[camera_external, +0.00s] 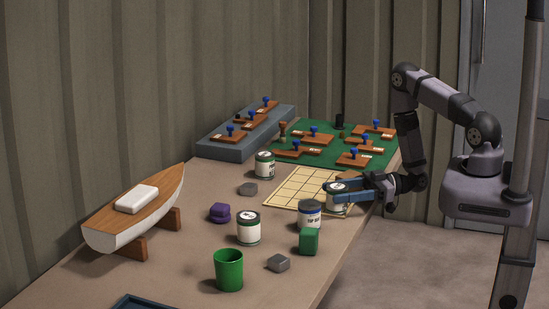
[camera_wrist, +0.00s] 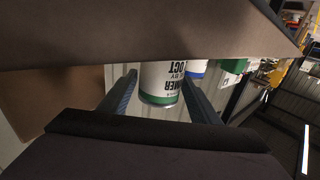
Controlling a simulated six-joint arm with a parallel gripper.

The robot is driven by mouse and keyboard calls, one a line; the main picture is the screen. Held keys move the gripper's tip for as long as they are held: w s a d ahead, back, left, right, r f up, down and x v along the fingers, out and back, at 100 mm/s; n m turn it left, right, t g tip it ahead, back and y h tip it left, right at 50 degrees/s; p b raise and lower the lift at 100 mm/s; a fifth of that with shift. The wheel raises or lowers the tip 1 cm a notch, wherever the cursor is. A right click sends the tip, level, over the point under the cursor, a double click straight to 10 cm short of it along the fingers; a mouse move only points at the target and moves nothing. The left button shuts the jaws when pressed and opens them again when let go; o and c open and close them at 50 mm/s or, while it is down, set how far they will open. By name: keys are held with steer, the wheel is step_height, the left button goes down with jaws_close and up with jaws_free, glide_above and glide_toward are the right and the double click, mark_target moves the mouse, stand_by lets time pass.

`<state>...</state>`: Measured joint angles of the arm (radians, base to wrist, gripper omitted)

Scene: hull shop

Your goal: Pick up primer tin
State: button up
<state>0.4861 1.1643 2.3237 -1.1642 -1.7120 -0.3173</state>
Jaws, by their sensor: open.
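A white primer tin with a green band (camera_external: 336,203) stands at the right edge of the cream grid mat. My gripper (camera_external: 340,190) is at this tin, its blue fingers reaching in from the right. In the wrist view the same tin (camera_wrist: 160,82) appears upside down, with "PRIMER" and "OCT" partly readable. It sits between the two spread fingers of my gripper (camera_wrist: 160,77). A gap shows on the left; contact on the right is unclear. Two similar green-banded tins stand elsewhere, one behind the mat (camera_external: 264,164) and one at front (camera_external: 248,230).
A blue-labelled tin (camera_external: 310,215) and a green block (camera_external: 309,241) stand close, front left of my gripper. The grid mat (camera_external: 300,187) is mostly clear.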

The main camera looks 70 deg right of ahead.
mark_target(337, 186)
steer(key=shift+w+a, duration=0.2)
steer(key=c, duration=1.1)
steer(key=shift+o, duration=0.2)
steer(key=shift+r, duration=0.15)
steer(key=shift+r, duration=4.9)
steer(key=shift+r, duration=0.1)
